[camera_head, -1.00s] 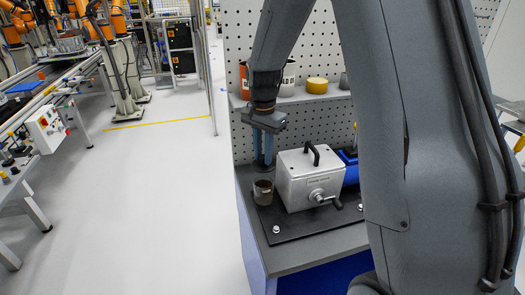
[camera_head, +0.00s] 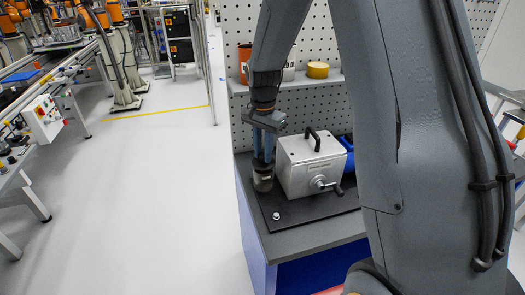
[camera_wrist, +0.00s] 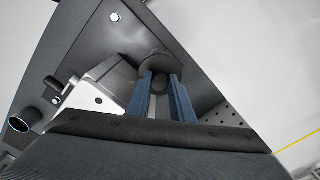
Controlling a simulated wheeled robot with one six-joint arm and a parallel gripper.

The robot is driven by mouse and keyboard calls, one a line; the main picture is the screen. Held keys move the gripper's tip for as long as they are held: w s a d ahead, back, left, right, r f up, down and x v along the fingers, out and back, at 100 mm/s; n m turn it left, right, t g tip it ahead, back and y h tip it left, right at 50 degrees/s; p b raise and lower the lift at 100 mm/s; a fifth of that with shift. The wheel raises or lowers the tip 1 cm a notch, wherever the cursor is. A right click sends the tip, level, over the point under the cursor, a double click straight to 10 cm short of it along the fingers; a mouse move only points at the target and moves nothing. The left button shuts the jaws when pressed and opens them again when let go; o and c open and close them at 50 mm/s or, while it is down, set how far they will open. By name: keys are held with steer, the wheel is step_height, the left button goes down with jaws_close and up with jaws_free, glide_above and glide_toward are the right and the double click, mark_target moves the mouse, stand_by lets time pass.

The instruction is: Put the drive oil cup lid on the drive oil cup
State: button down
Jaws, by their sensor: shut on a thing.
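The drive oil cup (camera_head: 263,184) is a small grey-brown cup on the dark base plate, at the left of the silver housing. My gripper (camera_head: 263,160) points straight down over it. In the wrist view, the blue fingers of my gripper (camera_wrist: 161,80) are shut on the knob of the drive oil cup lid (camera_wrist: 157,62), a dark round disc. In the head view the lid is at the cup's rim, mostly hidden by the fingers. I cannot tell whether it is fully seated. In the wrist view the lid hides the cup.
The silver housing (camera_head: 310,168) with a black top handle and a side crank stands close to the right of the cup. A blue part (camera_head: 347,150) is behind it. A shelf (camera_head: 300,82) with a yellow roll (camera_head: 318,70) is above. The plate's front left (camera_head: 277,215) is mostly clear.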

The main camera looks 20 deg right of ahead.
steer(key=shift+f+b, duration=0.4)
steer(key=shift+f, duration=0.55)
stand_by(0.5)
steer(key=c, duration=1.5)
jaws_free()
steer(key=shift+o, duration=0.2)
steer(key=shift+r+b, duration=1.25)
steer(key=shift+r, duration=2.65)
